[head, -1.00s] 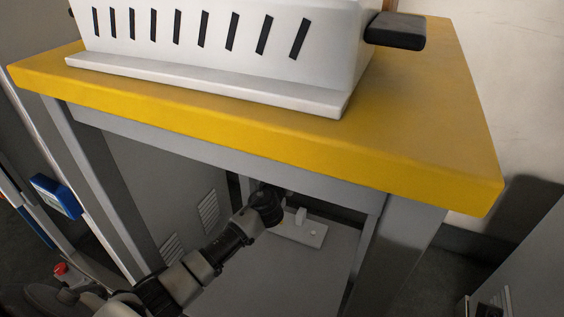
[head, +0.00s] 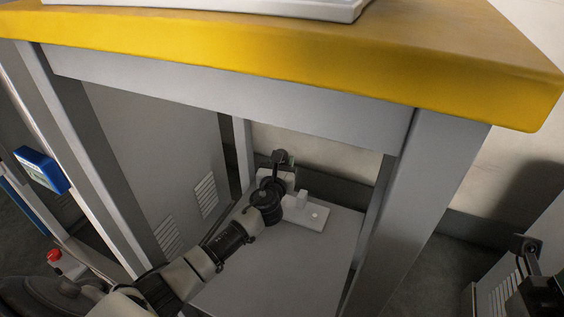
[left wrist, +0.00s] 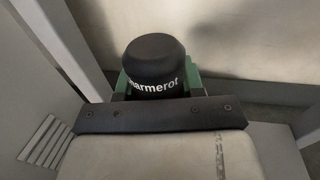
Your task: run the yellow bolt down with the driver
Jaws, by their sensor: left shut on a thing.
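My left gripper (head: 277,178) reaches under the yellow-topped table and is shut on a tool that I take for the driver. In the left wrist view the driver (left wrist: 154,68) shows as a black rounded cap with pale lettering and green parts behind it. In the head view my wrist hides most of it. A pale plate (head: 305,219) with a small upright block and a light round spot lies right beside the gripper. No yellow bolt can be made out. A dark part at the lower right may be my right gripper (head: 532,262); its jaws cannot be made out.
The thick yellow tabletop (head: 300,60) overhangs my left arm. A grey front leg (head: 425,190) stands to the right of the arm, and a grey vented panel (head: 165,150) to the left. The lower shelf (head: 320,265) is bare in front of the plate.

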